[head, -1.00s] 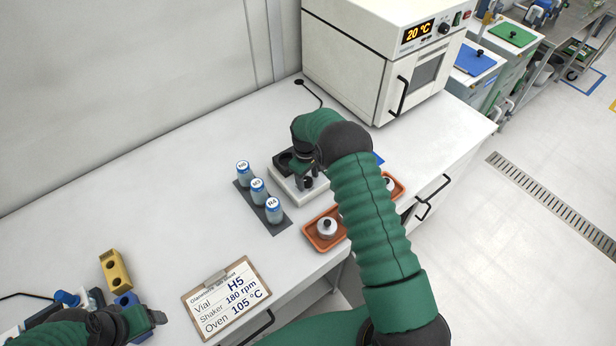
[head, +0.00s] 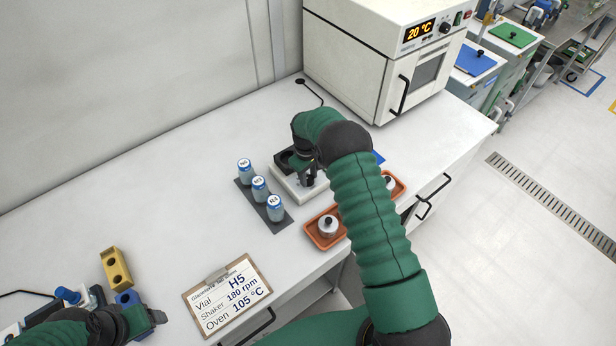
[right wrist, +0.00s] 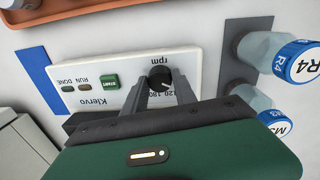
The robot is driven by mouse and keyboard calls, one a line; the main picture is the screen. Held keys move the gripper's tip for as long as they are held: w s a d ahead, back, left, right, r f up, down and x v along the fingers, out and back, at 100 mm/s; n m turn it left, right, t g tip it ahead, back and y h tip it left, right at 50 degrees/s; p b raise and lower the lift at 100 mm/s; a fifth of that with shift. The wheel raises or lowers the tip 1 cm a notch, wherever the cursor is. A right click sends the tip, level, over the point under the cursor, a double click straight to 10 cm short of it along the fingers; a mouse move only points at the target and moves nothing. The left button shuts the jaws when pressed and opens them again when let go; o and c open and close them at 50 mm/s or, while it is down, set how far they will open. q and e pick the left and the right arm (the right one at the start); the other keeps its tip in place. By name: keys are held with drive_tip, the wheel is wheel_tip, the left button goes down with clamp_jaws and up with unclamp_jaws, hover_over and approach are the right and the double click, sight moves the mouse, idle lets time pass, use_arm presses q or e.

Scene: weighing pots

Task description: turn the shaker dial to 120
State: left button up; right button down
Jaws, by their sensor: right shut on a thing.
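The shaker (head: 284,187) is a white box with a dark top part on the bench, partly hidden by my right arm. In the right wrist view its panel (right wrist: 101,67) shows upside down, with a green START button (right wrist: 109,82), two small lamps and a black dial (right wrist: 160,77). The dial has a white pointer mark, slanting toward the lower right of the picture. The numbers 120 and 180 are partly hidden by the fingers. My right gripper (right wrist: 162,84) is shut on the dial, one finger each side. My left gripper (head: 157,317) is at lower left; its opening is unclear.
Several capped vials (head: 259,189) stand on a dark strip left of the shaker. Orange trays (head: 318,241) lie in front. A clipboard (head: 228,295) reads H5, 180 rpm, 105 °C. The oven (head: 365,55) stands behind. A yellow block (head: 116,268) is near my left gripper.

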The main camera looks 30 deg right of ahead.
drive_tip(key=m+b, duration=0.1)
drive_tip(key=m, duration=0.1)
drive_tip(key=m+b, duration=0.1)
drive_tip(key=shift+s+f+m, duration=0.1)
drive_tip(key=shift+f+m, duration=0.2)
drive_tip(key=shift+m, duration=0.1)
drive_tip(key=shift+a+m+g+b, duration=0.1)
drive_tip(key=shift+m+g+b, duration=0.35)
drive_tip(key=shift+m, duration=1.55)
drive_tip(key=c, duration=1.4)
unclamp_jaws()
drive_tip(key=o, duration=0.4)
drive_tip(key=shift+r, duration=0.15)
wheel_tip(320, 180, up, 17)
drive_tip(key=b, duration=0.1)
drive_tip(key=shift+w+a+b, duration=0.3)
drive_tip(key=shift+w+a, duration=0.05)
drive_tip(key=shift+w, duration=0.1)
